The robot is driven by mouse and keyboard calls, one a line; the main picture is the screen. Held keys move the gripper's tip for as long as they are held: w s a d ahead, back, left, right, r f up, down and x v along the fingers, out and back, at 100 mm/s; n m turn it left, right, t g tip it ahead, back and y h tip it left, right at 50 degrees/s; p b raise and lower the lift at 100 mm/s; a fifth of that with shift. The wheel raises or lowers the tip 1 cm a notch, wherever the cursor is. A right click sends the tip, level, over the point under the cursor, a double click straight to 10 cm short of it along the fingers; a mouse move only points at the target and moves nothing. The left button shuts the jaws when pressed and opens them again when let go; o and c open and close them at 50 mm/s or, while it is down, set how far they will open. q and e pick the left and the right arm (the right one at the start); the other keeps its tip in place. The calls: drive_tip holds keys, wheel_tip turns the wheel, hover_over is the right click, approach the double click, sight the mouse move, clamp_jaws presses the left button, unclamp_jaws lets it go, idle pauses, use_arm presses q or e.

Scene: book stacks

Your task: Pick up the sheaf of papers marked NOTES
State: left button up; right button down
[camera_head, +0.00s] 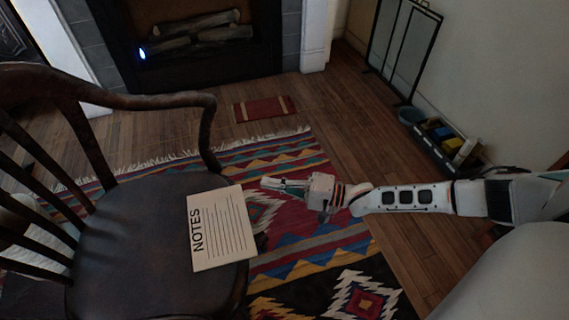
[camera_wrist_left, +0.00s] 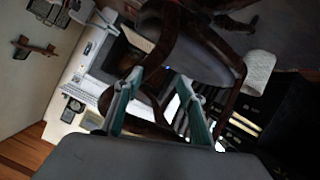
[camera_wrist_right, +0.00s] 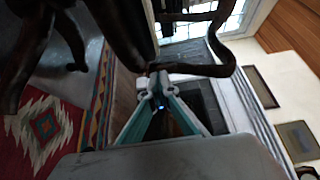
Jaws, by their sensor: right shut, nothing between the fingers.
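The sheaf of papers marked NOTES (camera_head: 221,228) is a cream sheet with black lettering and ruled lines. It lies flat on the dark seat of a wooden armchair (camera_head: 140,240), at the seat's right side, with its right edge reaching past the seat in the picture. My right gripper (camera_head: 268,184) is shut and empty, just right of the sheaf's upper corner in the head view and apart from it. Its fingertips meet in the right wrist view (camera_wrist_right: 157,84). My left gripper (camera_wrist_left: 160,80) shows only in its own wrist view, with fingers spread and nothing between them.
The chair's curved armrest (camera_head: 160,101) rises beyond the seat. A patterned rug (camera_head: 310,235) covers the floor. A dark crate (camera_head: 445,148) with small items stands by the right wall.

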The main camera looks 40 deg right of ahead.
sight(236, 198)
use_arm(q)
drive_tip(key=shift+s+d+n, duration=0.1)
drive_tip(key=shift+d+n, duration=0.2)
use_arm(e)
drive_tip(key=shift+s+a, duration=0.1)
drive_tip(key=shift+a, duration=2.5)
use_arm(q)
drive_tip(key=shift+a+m+p, duration=0.35)
drive_tip(key=shift+a+m, duration=0.3)
drive_tip(key=shift+m, duration=0.05)
use_arm(e)
drive_tip(key=shift+s+a, duration=0.35)
drive_tip(key=shift+a, duration=0.25)
drive_tip(key=shift+s+a, duration=0.3)
drive_tip(key=shift+a, duration=0.25)
